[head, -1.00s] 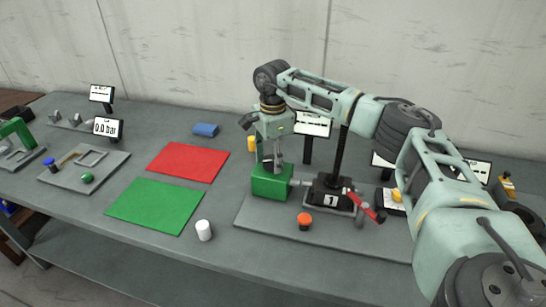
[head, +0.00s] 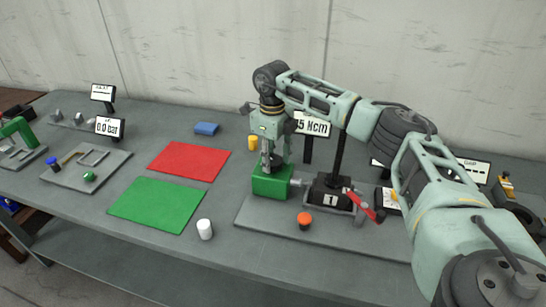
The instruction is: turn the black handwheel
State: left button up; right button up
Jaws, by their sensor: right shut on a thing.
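The green block (head: 270,183) stands on a grey base plate, and the black handwheel (head: 277,160) sits on top of it. Only a small dark part of the handwheel shows between my fingers; the rest is hidden. My right gripper (head: 271,163) points straight down over the block and is shut on the handwheel. A display (head: 314,124) behind the gripper reads "75 Ncm", its left edge partly covered by the gripper. My left gripper is not in view.
Right of the block are a black block marked 1 (head: 330,198), a red crank (head: 367,206) and an orange button (head: 304,219). A yellow cylinder (head: 253,143) stands behind, a white one (head: 205,229) in front. Red (head: 188,161) and green (head: 156,204) mats lie left.

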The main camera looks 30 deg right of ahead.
jog(key=m, duration=0.6)
jog(key=shift+a+p, duration=0.15)
jog(key=shift+p, duration=0.15)
jog(key=shift+w, duration=0.1)
dwell(0.3)
jog(key=o, duration=1.1)
jog(key=shift+r, duration=0.2)
notch_tip(320, 180, up, 12)
jog(key=shift+f, duration=0.2)
